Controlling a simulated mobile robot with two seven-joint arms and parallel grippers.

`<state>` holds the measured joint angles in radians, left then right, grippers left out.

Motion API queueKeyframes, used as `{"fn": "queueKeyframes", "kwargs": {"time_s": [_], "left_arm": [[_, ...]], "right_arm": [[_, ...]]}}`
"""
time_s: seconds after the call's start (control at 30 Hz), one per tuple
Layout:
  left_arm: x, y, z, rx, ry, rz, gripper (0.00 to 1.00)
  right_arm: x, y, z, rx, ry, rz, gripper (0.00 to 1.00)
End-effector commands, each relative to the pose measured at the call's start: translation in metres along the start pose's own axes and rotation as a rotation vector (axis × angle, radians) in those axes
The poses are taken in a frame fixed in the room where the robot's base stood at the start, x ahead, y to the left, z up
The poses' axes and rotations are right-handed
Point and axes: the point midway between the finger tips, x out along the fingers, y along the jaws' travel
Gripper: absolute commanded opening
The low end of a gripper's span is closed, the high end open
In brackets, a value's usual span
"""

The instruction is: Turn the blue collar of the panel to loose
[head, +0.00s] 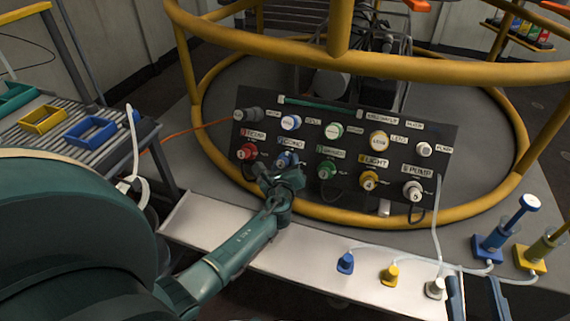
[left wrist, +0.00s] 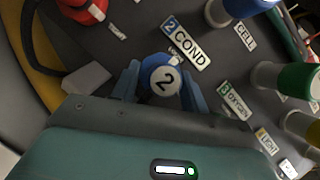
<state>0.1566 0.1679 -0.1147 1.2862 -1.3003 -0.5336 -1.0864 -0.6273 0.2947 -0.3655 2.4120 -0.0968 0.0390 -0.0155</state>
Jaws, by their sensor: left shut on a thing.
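The blue collar (head: 286,159) with a white face numbered 2 sits on the black panel (head: 345,117), in the lower row under the COND label. In the left wrist view the collar (left wrist: 162,76) is between the two fingers of my left gripper (left wrist: 164,88), which are shut on its sides. In the head view my left gripper (head: 284,176) reaches the panel from below and partly covers the collar. The collar's turn marking is too small to read. Two finger tips of my right gripper (head: 476,292) show apart at the lower right, with nothing between them.
A red collar (head: 247,152) is left of the blue one and a green collar (head: 327,169) right of it. Yellow rails (head: 440,68) surround the panel. A trolley with trays (head: 90,130) stands left.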

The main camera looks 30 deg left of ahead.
Motion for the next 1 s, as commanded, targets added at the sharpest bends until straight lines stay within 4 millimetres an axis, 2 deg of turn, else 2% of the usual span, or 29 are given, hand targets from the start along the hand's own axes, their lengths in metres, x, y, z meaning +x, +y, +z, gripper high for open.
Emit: {"fn": "queueKeyframes", "kwargs": {"time_s": [0.57, 0.6, 0.83, 1.0], "left_arm": [[-0.0001, 0.0004, -0.0004, -0.032, 0.001, 0.016, 0.22], [-0.0001, 0.0004, -0.0004, -0.032, 0.001, 0.016, 0.46], [0.0000, 0.0001, -0.0002, -0.030, 0.000, 0.015, 0.65], [0.0000, -0.0001, 0.0000, -0.029, 0.000, 0.014, 0.66]], "right_arm": [[-0.0006, 0.0001, 0.0019, -0.001, -0.006, 0.001, 0.36], [-0.0006, 0.0001, 0.0020, -0.001, -0.006, 0.001, 0.36], [-0.0005, 0.0001, 0.0021, 0.000, -0.007, 0.001, 0.36], [-0.0004, 0.0000, 0.0022, 0.000, -0.007, 0.002, 0.36]]}}
